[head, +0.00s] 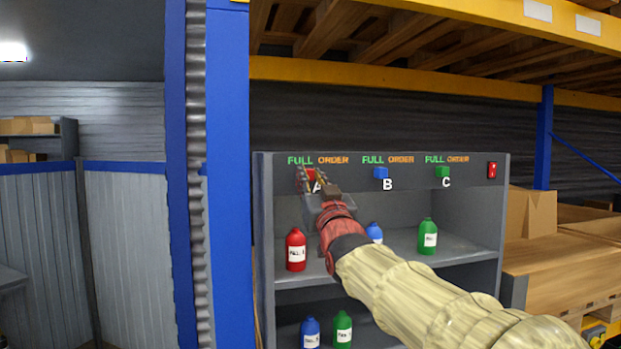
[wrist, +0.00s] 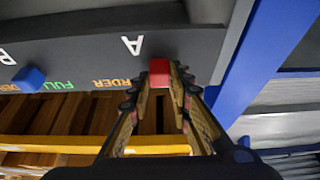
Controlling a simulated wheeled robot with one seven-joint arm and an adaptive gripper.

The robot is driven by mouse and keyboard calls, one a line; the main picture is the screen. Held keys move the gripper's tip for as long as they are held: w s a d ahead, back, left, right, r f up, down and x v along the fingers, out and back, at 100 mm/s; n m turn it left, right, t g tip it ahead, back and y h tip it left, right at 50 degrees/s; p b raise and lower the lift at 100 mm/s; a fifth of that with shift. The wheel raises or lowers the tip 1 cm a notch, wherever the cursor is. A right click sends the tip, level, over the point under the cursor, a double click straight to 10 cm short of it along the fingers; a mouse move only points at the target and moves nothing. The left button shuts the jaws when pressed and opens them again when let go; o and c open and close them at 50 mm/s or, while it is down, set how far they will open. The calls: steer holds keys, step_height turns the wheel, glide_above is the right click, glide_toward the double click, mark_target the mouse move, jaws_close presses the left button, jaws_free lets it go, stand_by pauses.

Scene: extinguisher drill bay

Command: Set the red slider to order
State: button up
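The red slider (head: 310,173) is at the left of the panel, by the letter A, beneath the green FULL label (head: 300,161). The orange ORDER label (head: 333,160) is to its right. My gripper (head: 312,178) is at the slider, with one finger on each side. In the wrist view the panel shows upside down, and the red slider (wrist: 159,73) fills the gap between the fingertips of my gripper (wrist: 161,80). The fingers look closed on it. The slider sits on the FULL side; its slot is partly hidden by my fingers.
The blue slider (head: 381,172) and green slider (head: 442,171) sit under their own FULL labels. A red switch (head: 492,170) is at the panel's right end. Red (head: 296,250), blue (head: 374,233) and green (head: 428,237) bottles stand on the shelf below. A blue post (head: 227,200) rises at left.

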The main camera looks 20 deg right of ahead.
jaws_close()
